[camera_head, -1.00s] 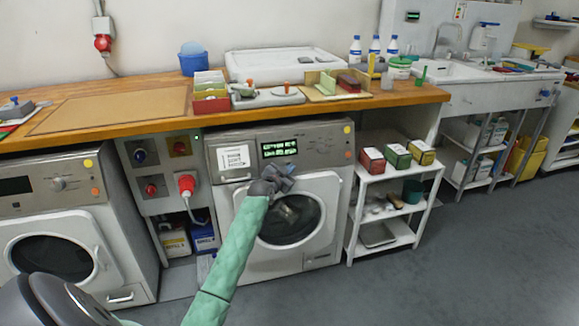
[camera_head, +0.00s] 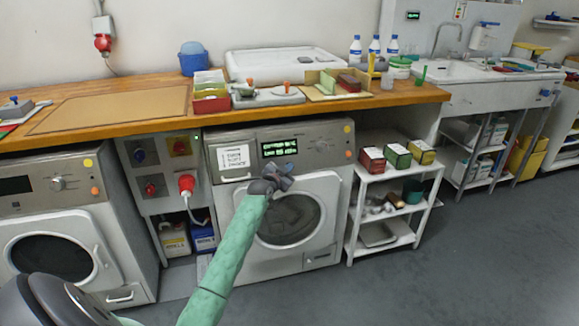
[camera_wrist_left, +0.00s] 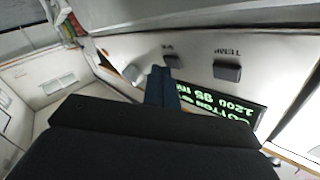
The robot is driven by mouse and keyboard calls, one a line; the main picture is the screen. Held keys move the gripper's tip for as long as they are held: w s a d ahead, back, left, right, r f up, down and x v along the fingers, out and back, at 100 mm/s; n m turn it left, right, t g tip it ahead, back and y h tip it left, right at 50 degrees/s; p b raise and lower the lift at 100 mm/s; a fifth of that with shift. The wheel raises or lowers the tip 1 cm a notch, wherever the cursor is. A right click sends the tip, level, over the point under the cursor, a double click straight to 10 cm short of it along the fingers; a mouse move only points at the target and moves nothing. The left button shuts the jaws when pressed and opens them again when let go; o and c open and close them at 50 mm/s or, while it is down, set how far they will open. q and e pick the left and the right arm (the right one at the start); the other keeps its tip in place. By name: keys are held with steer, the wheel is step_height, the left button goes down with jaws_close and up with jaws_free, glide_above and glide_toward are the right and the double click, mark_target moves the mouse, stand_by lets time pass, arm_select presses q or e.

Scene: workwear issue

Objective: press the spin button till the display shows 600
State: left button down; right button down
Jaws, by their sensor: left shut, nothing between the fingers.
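The washing machine (camera_head: 240,215) with the paper label stands under the counter in the middle of the head view. Its lit green display (camera_head: 279,147) is too small to read there. In the left wrist view the display (camera_wrist_left: 222,112) appears upside down, with "1200" and "95 min" legible. My left gripper (camera_head: 284,170) is shut and empty, just below the display. In the wrist view its fingertips (camera_wrist_left: 160,72) are close to a dark button (camera_wrist_left: 172,61); its label is too small to read, and contact is unclear. Another button (camera_wrist_left: 227,71) sits by the word TEMP. My right gripper is out of view.
A second washer (camera_head: 62,225) stands left, beyond a socket panel (camera_head: 160,165) with a red plug (camera_head: 187,184). A white shelf trolley (camera_head: 352,225) with boxes stands close on the right. The wooden counter (camera_head: 110,108) overhangs the machines. The floor (camera_head: 460,265) at right is clear.

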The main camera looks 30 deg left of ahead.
arm_select(q)
steer(key=shift+w+a+f, duration=0.1)
steer(key=shift+w, duration=0.05)
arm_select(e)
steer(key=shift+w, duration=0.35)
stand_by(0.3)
arm_select(q)
steer(key=shift+a, duration=0.1)
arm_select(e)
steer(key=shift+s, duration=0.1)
arm_select(q)
steer(key=shift+w, duration=0.1)
steer(key=shift+s+d+r+p, duration=0.2)
steer(key=shift+s+d+p, duration=0.35)
steer(key=shift+p, duration=0.1)
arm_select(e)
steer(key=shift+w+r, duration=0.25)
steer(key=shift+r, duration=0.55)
